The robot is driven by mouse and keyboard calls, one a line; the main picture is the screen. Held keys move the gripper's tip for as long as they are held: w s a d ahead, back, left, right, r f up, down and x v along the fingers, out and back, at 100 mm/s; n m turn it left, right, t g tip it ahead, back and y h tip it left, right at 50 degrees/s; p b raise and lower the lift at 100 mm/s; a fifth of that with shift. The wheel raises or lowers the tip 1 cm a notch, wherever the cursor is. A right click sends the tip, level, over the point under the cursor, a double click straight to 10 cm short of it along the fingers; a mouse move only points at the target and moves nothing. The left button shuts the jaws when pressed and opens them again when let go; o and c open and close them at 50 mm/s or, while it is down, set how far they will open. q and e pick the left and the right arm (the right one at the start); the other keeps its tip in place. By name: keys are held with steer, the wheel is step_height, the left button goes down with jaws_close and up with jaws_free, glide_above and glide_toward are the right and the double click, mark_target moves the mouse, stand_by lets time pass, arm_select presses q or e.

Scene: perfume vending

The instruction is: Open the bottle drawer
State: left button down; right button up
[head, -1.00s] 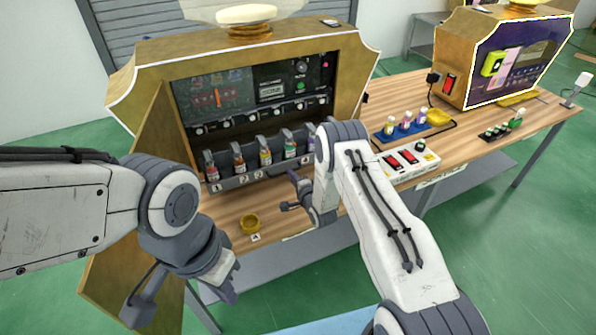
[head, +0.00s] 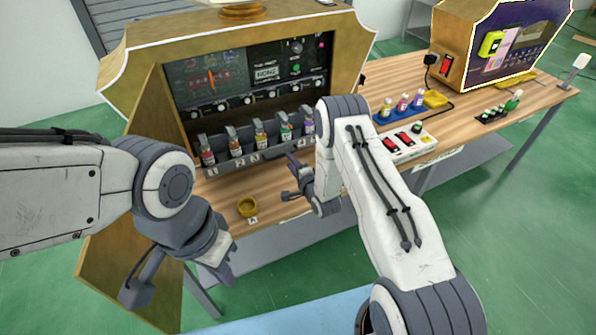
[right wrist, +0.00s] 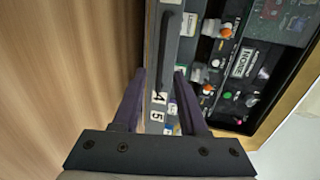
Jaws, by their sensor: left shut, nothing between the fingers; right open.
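The bottle drawer (head: 226,172) is a dark grey rack holding several small bottles in a row, low in the gold-framed machine's opening. In the right wrist view, the drawer front (right wrist: 160,75) carries a dark bar handle (right wrist: 169,38) and number labels. My right gripper (head: 287,178) is open and empty, in front of the drawer's right part. In the right wrist view its fingertips (right wrist: 160,72) flank the lower drawer front and point toward the handle end, apparently apart from it. My left gripper (head: 228,270) is shut and empty, low in front of the table's edge.
A small yellow dish (head: 247,207) stands on the wooden table before the drawer. A switch box (head: 400,143) and a blue bottle tray (head: 399,111) stand at right. A second machine (head: 500,45) stands further back.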

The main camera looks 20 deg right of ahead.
steer(key=v, duration=0.7)
steer(key=shift+b, duration=0.4)
